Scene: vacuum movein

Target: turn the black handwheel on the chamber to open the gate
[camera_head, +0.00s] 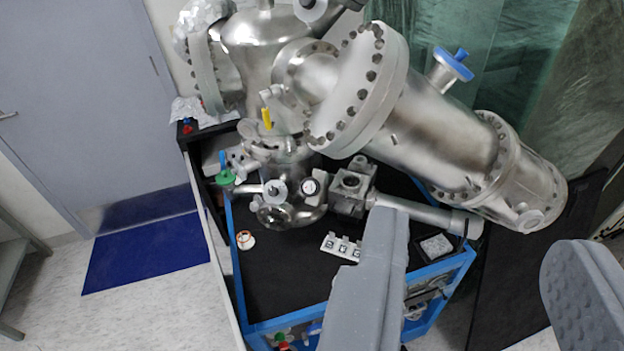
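The steel vacuum chamber (430,125) stands on a blue-framed cart, its large flanged cylinder slanting down to the right. A smaller chamber (280,175) with ports and a gauge sits at the left of it. A valve-like block (352,185) with a dark round opening joins a horizontal tube (425,213). I cannot make out a black handwheel with certainty. My gripper (480,232) is open and empty, its two grey fingers wide apart. The left finger overlaps the cart and part of the tube in the picture; contact cannot be told.
The cart's black top (275,275) holds a small white-and-orange item (245,240) and a white switch strip (341,247). A blue mat (150,250) and open floor lie left.

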